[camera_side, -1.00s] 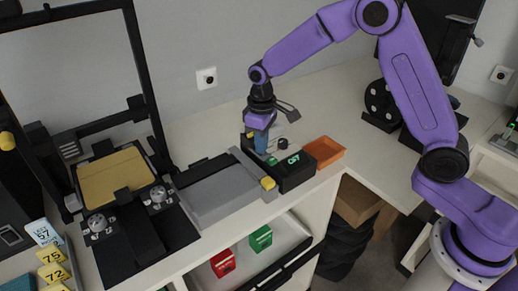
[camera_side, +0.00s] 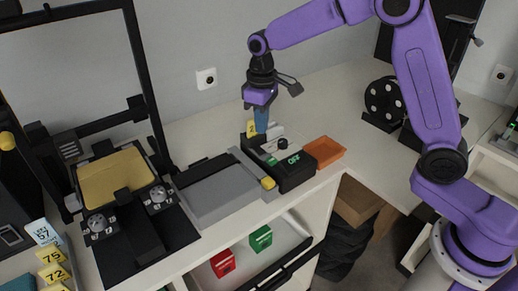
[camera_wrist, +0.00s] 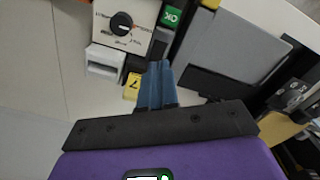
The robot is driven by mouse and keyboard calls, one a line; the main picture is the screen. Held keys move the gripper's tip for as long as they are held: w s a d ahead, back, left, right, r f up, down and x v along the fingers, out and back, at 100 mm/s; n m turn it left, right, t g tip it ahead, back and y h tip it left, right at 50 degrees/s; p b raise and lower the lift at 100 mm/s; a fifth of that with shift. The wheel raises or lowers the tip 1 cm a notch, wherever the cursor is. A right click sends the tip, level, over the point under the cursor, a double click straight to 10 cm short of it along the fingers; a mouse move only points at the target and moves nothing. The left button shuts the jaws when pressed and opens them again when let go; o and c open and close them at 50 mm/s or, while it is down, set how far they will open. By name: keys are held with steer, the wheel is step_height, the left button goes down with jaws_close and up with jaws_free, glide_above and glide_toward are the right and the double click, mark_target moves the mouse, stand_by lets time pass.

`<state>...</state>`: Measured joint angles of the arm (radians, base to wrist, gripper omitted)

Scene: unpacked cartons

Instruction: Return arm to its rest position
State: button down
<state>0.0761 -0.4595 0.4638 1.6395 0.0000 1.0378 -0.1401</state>
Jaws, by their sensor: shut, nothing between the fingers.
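My purple arm reaches in from the right in the side view. Its gripper (camera_side: 261,127) points down above the back part of a black device box (camera_side: 297,175) and is shut, with nothing between its blue fingers. In the wrist view my gripper (camera_wrist: 157,70) shows its fingers side by side. They lie in front of a yellow tag (camera_wrist: 131,88), a cream panel with a black knob (camera_wrist: 122,23) and a green label (camera_wrist: 172,15). I cannot tell the exact gap between the fingertips and the surface below.
An orange tray (camera_side: 324,151) stands right of the box. A grey flat plate (camera_side: 217,191) and a black-framed machine with a tan pad (camera_side: 115,178) stand to the left. The counter behind is mostly clear.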

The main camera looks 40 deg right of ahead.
steer(key=shift+r, duration=0.1)
steer(key=s+d+n, duration=0.2)
steer(key=s+d, duration=0.1)
steer(key=s, duration=0.8)
steer(key=s+d+n, duration=0.2)
steer(key=s, duration=0.9)
steer(key=s+d+r+n, duration=0.1)
steer(key=s+d+n, duration=0.1)
steer(key=s, duration=1)
steer(key=shift+d+n, duration=0.3)
steer(key=shift+d, duration=0.5)
